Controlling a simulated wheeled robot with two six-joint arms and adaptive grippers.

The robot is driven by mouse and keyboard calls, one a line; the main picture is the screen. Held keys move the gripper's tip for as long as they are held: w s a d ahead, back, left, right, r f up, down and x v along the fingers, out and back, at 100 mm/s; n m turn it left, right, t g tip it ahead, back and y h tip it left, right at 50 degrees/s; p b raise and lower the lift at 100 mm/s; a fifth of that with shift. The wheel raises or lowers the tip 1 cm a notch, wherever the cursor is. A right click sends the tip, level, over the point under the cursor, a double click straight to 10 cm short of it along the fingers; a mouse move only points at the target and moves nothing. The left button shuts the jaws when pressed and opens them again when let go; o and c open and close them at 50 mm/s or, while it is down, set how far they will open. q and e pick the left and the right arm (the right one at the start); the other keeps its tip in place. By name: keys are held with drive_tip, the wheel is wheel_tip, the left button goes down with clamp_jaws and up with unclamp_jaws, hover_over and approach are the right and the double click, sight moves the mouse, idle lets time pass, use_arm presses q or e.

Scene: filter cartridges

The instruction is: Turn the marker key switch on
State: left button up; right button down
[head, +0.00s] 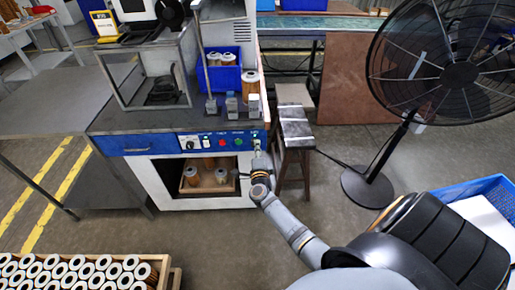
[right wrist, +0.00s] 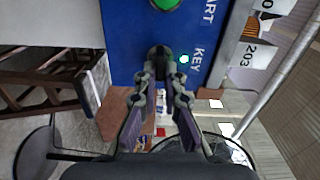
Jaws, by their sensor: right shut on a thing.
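The blue control panel (head: 145,141) runs along the front of the bench, with a row of buttons and a dial. The key switch (right wrist: 160,54) is at the panel's right end, dark and partly covered by my fingers, beside the printed word KEY. My right gripper (head: 257,153) reaches up to the panel's right end. In the right wrist view the right gripper (right wrist: 161,76) has its fingertips closed around the key piece. Which way the key is turned cannot be told. My left gripper is in neither view.
A green button (right wrist: 166,4) is close to the key. A wooden stool (head: 292,122) and a black fan (head: 460,75) stand right of the bench. A crate of filter cartridges (head: 172,277) is at lower left. Open floor lies between.

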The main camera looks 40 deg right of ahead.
drive_tip(key=shift+m, duration=0.5)
drive_tip(key=c, duration=1.5)
unclamp_jaws()
drive_tip(key=shift+o, duration=0.2)
drive_tip(key=v, duration=1.2)
drive_tip(key=shift+d, duration=0.1)
